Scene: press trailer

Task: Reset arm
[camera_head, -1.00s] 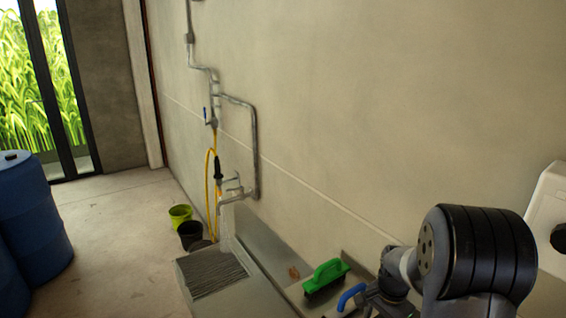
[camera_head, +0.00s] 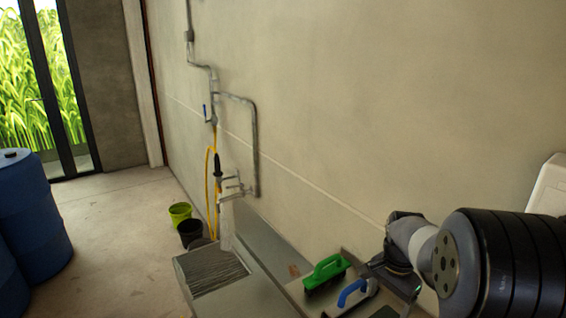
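My arm enters at the lower right, with its dark ribbed joint nearest the camera and a grey link behind it. My gripper (camera_head: 396,262) is at the far end of that link, beside the tools on the counter. A green-handled brush (camera_head: 326,271) lies on the counter (camera_head: 292,291). A blue-handled tool (camera_head: 352,292) lies just right of it. Both appear apart from my gripper.
A sink with a ribbed drainboard (camera_head: 212,270) stands against the wall under a running tap (camera_head: 232,192). Green (camera_head: 180,214) and black (camera_head: 190,234) buckets stand on the floor. Blue barrels (camera_head: 35,215) stand at the left. A white box (camera_head: 548,188) is at the right.

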